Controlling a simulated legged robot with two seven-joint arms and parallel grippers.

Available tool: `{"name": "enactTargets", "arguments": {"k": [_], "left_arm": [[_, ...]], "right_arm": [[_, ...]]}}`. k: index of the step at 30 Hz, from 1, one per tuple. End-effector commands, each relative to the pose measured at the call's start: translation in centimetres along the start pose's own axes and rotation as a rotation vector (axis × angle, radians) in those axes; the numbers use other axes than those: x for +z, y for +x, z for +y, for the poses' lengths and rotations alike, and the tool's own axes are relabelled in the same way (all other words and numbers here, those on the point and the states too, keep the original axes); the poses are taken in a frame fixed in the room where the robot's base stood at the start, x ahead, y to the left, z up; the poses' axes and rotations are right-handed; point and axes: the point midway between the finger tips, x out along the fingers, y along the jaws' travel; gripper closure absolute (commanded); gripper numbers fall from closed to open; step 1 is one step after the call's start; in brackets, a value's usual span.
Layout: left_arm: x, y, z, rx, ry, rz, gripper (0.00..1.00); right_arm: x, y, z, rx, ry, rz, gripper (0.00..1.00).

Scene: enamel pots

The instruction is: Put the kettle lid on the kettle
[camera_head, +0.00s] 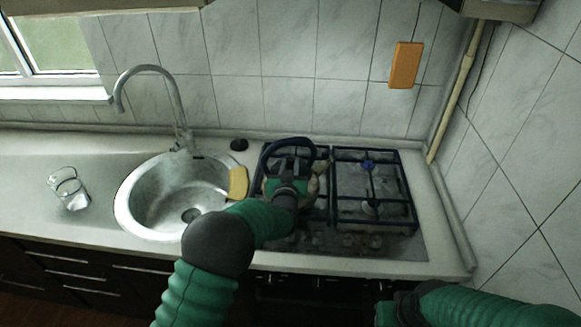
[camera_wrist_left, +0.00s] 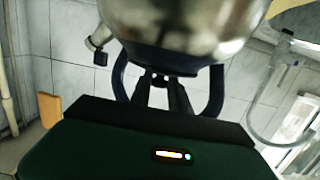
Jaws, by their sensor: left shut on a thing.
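The kettle (camera_wrist_left: 195,25) is a shiny metal body filling the top of the left wrist view, where the scene appears upside down. Its dark handle (camera_head: 278,146) arches over my left gripper (camera_head: 288,170) at the left side of the stove. The fingers of my left gripper (camera_wrist_left: 163,92) are shut at the top of the kettle, inside the handle loop, apparently on the small knob of the kettle lid. The lid is mostly hidden; I cannot tell whether it is fully seated. My right gripper (camera_head: 386,312) is low at the front right, its fingers not visible.
The stove (camera_head: 400,243) has dark grates with a free right half. A sink (camera_head: 140,225) with a faucet (camera_head: 178,105), a yellow sponge (camera_head: 238,183) and a black round piece (camera_head: 238,144) are to the left.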

Motion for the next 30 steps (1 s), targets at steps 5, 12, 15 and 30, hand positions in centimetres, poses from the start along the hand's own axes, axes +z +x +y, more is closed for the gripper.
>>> {"name": "enactTargets", "arguments": {"k": [5, 12, 15, 30], "left_arm": [[-0.1, 0.0, 0.0, 0.000, 0.000, 0.001, 0.63], [-0.1, 0.0, 0.0, 0.000, 0.000, 0.001, 0.52], [0.0, 0.0, 0.0, 0.000, 0.000, 0.001, 0.52], [0.1, -10.2, 0.2, 0.003, 0.000, 0.000, 0.52]], "right_arm": [[0.0, 0.0, 0.0, 0.000, 0.000, 0.000, 0.64], [0.0, 0.0, 0.0, 0.000, 0.000, 0.000, 0.64], [0.0, 0.0, 0.0, 0.000, 0.000, 0.000, 0.64], [0.4, 1.6, 0.0, 0.000, 0.000, 0.000, 0.64]]}}
